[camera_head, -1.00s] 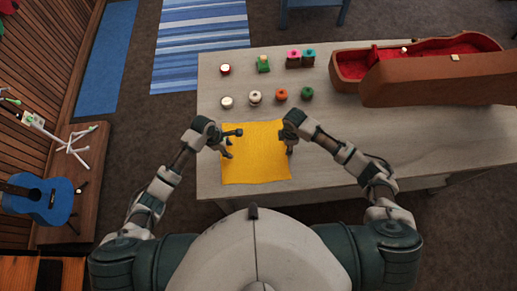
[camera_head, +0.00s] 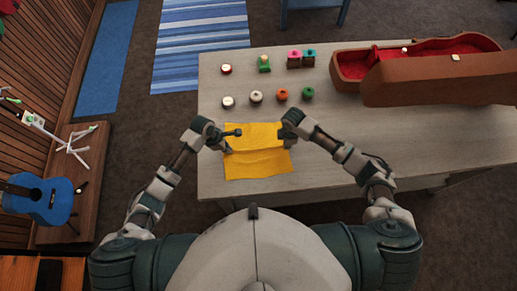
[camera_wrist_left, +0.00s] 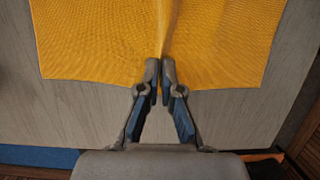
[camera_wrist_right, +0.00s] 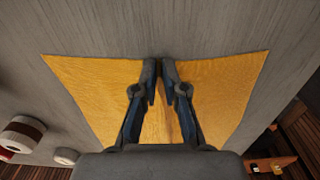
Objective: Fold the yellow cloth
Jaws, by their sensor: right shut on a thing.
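The yellow cloth (camera_head: 258,165) lies near the front left of the table, with a crease running across its middle between my grippers. My left gripper (camera_head: 231,142) is at the cloth's left edge. In the left wrist view its fingertips (camera_wrist_left: 162,68) are close together around a raised ridge of the cloth (camera_wrist_left: 100,45). My right gripper (camera_head: 285,140) is at the right edge, shut on the cloth. In the right wrist view its fingertips (camera_wrist_right: 159,68) pinch a fold, and the cloth (camera_wrist_right: 215,90) spreads to both sides.
Several small coloured items, including an orange one (camera_head: 281,94) and a green one (camera_head: 307,92), stand behind the cloth on the table (camera_head: 420,130). An open brown instrument case (camera_head: 430,82) lies at the back right. The table right of my right arm is clear.

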